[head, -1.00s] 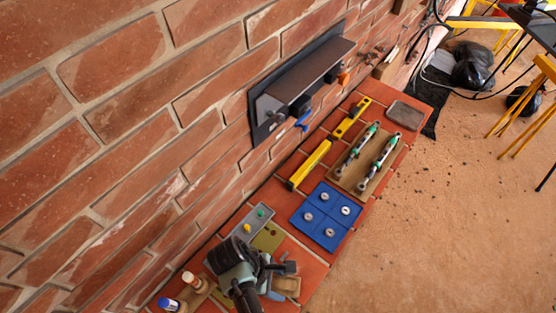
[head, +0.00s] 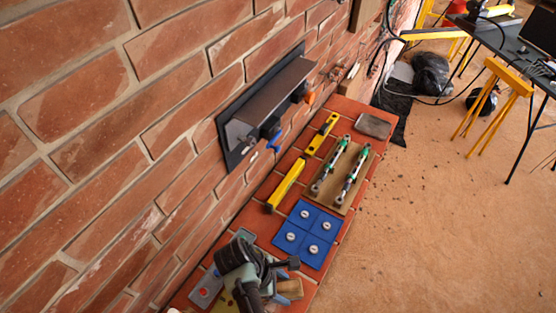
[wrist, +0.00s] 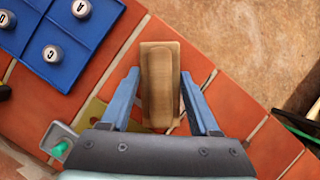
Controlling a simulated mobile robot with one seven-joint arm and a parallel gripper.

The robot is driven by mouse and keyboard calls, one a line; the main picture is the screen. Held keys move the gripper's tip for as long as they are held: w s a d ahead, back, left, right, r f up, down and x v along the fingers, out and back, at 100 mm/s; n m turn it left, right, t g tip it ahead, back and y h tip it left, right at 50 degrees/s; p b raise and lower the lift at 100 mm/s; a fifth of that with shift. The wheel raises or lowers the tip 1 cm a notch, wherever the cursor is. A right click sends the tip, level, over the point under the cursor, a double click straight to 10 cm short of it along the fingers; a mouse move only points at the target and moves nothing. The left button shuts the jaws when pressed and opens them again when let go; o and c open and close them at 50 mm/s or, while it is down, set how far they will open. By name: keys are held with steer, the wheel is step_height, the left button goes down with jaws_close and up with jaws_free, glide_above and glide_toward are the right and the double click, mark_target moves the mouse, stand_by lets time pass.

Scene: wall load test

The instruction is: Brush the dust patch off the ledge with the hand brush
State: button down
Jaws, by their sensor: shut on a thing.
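My gripper (wrist: 160,77) has blue fingers on both sides of a wooden block-like piece (wrist: 160,62), which I take to be the hand brush; it is shut on it. Its bristles are hidden from above. In the head view my gripper (head: 284,276) is at the near end of the brick ledge (head: 262,237), with the wooden piece (head: 290,289) low over or on the ledge; I cannot tell which. I cannot make out a clear dust patch on the ledge.
A blue tray with round pieces (head: 306,232) lies just beyond my gripper. Further along are a yellow level (head: 286,187), a board with two turnbuckles (head: 324,203) and a grey pad (head: 373,125). A dark shelf (head: 270,95) juts from the wall.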

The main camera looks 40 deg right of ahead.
steer(key=shift+w+d+r+p, duration=0.25)
steer(key=shift+w+d+p, duration=0.15)
steer(key=shift+d, duration=0.25)
steer(key=shift+s+a+p, duration=0.1)
steer(key=shift+a+p, duration=0.45)
steer(key=shift+p, duration=0.05)
steer(key=shift+s+a+p, duration=0.15)
steer(key=shift+a+p, duration=0.15)
steer(key=shift+a, duration=0.2)
steer(key=shift+s+a+p, duration=0.15)
steer(key=shift+a+p, duration=0.1)
steer(key=shift+a, duration=0.25)
steer(key=shift+s+a+f+p, duration=0.1)
steer(key=shift+s+a+p, duration=0.15)
steer(key=shift+a, duration=0.35)
steer(key=shift+s+a+f+p, duration=0.1)
steer(key=shift+s+a+p, duration=0.2)
steer(key=shift+a, duration=0.35)
steer(key=shift+s+a+f+p, duration=0.1)
steer(key=shift+s+a+p, duration=0.15)
steer(key=shift+a, duration=0.35)
steer(key=shift+s+a, duration=0.15)
steer(key=shift+a, duration=0.1)
steer(key=shift+f, duration=0.1)
step_height(320, 180, up, 6)
steer(key=p, duration=0.6)
